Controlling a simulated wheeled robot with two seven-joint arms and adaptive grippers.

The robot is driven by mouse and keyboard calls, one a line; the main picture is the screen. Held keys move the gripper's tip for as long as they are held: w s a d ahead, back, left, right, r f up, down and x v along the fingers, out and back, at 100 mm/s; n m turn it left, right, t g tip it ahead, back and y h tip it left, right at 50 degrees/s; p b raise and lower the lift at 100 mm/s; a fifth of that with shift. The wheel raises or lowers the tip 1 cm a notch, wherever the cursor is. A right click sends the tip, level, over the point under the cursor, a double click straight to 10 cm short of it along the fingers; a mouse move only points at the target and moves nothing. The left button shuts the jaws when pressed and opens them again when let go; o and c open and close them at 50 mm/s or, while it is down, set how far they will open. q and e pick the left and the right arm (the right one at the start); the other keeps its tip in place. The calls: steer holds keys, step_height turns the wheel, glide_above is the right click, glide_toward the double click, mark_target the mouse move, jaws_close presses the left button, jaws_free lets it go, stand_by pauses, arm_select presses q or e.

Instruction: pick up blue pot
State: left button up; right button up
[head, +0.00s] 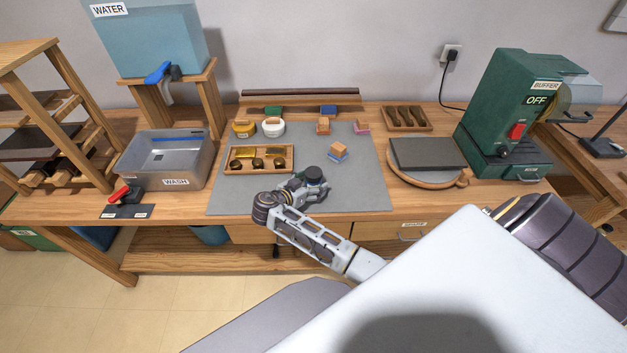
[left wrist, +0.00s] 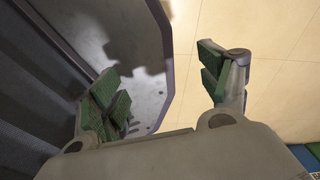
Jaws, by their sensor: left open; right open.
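A small round dark pot (head: 315,174), blue-grey as far as I can tell, stands on the grey mat (head: 365,190) near its front edge. My right gripper (head: 302,186) is low over the mat at this pot, with its fingers open. The fingers partly hide the pot, and I cannot tell whether they touch it. My left gripper (left wrist: 160,88) shows only in the left wrist view. Its green-padded fingers are wide apart and empty, with floor and a grey panel behind them.
A yellow pot (head: 244,129) and a white pot (head: 273,127) stand at the mat's back left. A wooden tray (head: 230,167) with small brass-coloured pieces lies left of my right gripper. The wash basin (head: 165,160) and green buffer (head: 510,110) flank the mat.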

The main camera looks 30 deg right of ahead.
mark_target(311, 174)
steer(key=shift+c, duration=1.1)
steer(key=c, duration=1.3)
steer(key=shift+r, duration=0.45)
step_height(311, 174, up, 8)
steer(key=shift+r+b, duration=0.15)
steer(key=shift+b, duration=0.15)
steer(key=shift+r, duration=0.45)
arm_select(q)
steer(key=shift+w+a+f, duration=0.1)
steer(key=shift+a+f, duration=0.25)
steer(key=shift+a, duration=0.1)
